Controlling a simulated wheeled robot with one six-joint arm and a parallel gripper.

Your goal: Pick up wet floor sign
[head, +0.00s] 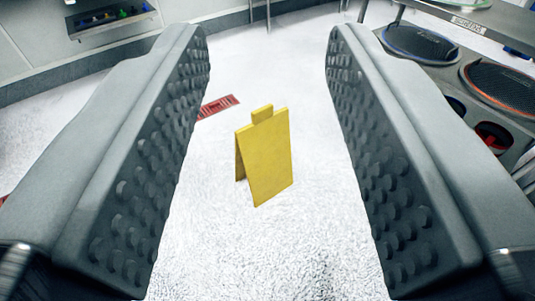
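The wet floor sign (266,160) is a yellow folded board with a small tab on top. It stands upright on the white floor, near the middle of the head view. My gripper (268,50) is open, with its two grey studded fingers at the left and right of the picture. The sign shows in the gap between the fingers, with floor visible on both sides of it. Neither finger touches it, and it appears farther off, on the floor beyond the gripper. No writing shows on its visible face.
A red floor grate (218,106) lies behind the sign to the left. A metal unit with round sieves (420,43) stands at the right. A wall shelf (110,20) with small coloured items is at the upper left. The floor (290,245) around the sign is clear.

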